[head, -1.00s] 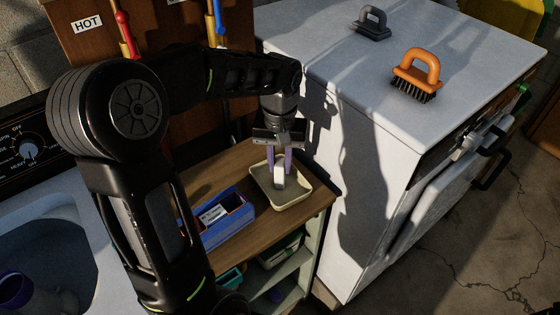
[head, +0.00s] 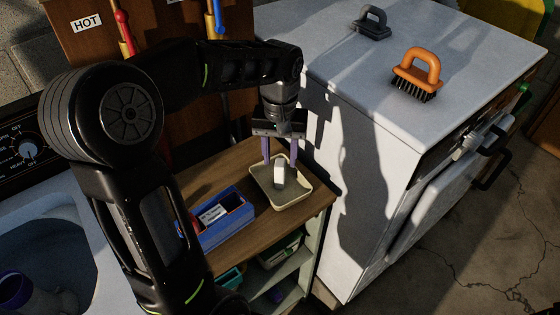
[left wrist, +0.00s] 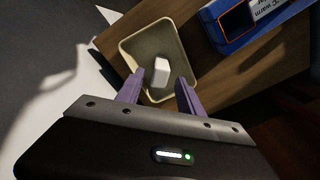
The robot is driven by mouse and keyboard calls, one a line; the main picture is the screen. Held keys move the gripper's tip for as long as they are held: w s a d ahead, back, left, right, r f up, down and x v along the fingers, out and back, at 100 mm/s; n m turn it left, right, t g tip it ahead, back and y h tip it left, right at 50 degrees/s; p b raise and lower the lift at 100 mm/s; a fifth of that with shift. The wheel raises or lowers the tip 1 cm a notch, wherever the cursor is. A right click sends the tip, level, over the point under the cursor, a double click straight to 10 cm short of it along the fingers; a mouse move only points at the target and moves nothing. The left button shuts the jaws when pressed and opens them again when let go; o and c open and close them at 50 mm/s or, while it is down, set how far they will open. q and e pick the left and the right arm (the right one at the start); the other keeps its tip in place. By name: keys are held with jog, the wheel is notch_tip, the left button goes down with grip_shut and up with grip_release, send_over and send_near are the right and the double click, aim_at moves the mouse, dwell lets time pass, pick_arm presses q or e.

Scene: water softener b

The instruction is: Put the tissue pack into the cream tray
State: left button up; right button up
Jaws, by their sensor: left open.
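The cream tray (head: 298,199) sits on the wooden shelf top beside the white cabinet. The white tissue pack (head: 280,175) is inside the tray, and it also shows in the left wrist view (left wrist: 161,71) lying within the tray walls (left wrist: 133,47). My left gripper (head: 280,160) is above the tray with its two purple fingers apart. In the left wrist view the open fingers (left wrist: 160,90) are spread wider than the pack, with clear gaps on both sides. My right gripper does not show.
A blue box (head: 228,227) stands on the wooden top (head: 240,168) left of the tray. The white cabinet (head: 400,100) rises close on the right, with an orange brush (head: 417,73) and a grey brush (head: 372,23) on it. A washer basin (head: 40,265) is at lower left.

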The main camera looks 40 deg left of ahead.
pick_arm(q)
notch_tip(320, 180, up, 10)
jog(key=p, duration=0.1)
jog(key=shift+f, duration=0.15)
jog(key=shift+f, duration=0.1)
dwell(0.5)
